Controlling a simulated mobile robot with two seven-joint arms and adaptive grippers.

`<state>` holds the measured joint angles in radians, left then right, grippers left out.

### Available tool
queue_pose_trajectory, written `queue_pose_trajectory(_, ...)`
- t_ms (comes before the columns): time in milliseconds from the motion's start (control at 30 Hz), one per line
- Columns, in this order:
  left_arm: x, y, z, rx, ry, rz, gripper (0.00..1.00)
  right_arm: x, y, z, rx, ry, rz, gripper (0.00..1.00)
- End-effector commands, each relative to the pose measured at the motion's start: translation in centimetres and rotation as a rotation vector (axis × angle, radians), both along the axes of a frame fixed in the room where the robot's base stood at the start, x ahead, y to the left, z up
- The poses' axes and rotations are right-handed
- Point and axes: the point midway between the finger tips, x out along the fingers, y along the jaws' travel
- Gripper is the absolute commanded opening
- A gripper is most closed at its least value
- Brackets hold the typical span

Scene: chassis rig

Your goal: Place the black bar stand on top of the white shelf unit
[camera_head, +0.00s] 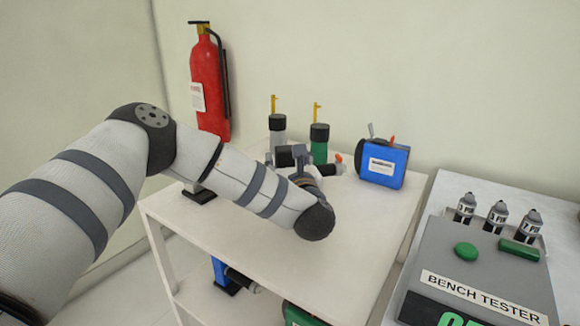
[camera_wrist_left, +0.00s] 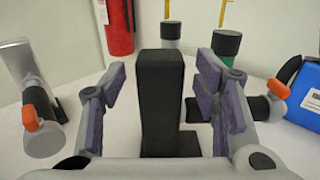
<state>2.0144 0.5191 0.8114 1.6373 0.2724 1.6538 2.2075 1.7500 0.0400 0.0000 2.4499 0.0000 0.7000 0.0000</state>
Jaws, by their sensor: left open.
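The black bar stand (camera_wrist_left: 161,100) is an upright dark post with a low foot, in the middle of the left wrist view. Its foot appears to stand on the white top, though its lower end is partly hidden. My left gripper (camera_wrist_left: 163,88) is open, with one purple-padded finger on each side of the post and gaps between. In the head view my left gripper (camera_head: 300,165) is mostly behind my forearm, over the white shelf unit (camera_head: 345,230). The stand cannot be made out clearly there. My right gripper is not in view.
A red extinguisher (camera_head: 208,85), a grey bottle (camera_head: 277,130), a green bottle (camera_head: 319,145) and a blue box (camera_head: 383,163) are at the back. In the wrist view, a grey tool with an orange knob (camera_wrist_left: 42,120) lies left. The bench tester (camera_head: 480,270) is right. The shelf top's front right is clear.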

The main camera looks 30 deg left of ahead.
Motion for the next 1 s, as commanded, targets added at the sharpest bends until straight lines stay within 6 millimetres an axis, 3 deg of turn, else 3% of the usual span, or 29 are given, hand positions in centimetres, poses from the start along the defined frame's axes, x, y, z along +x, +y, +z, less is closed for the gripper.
queue_pose_trajectory(200,-4.6,-4.0,0.4,0.000,-0.005,-0.005,0.56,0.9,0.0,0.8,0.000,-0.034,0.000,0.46)
queue_pose_trajectory(400,-7.1,-6.1,0.2,0.001,-0.002,-0.002,0.56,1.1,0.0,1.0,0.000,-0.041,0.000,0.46)
queue_pose_trajectory(1000,-7.5,-6.3,0.1,0.001,-0.002,0.000,0.56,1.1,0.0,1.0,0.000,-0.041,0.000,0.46)
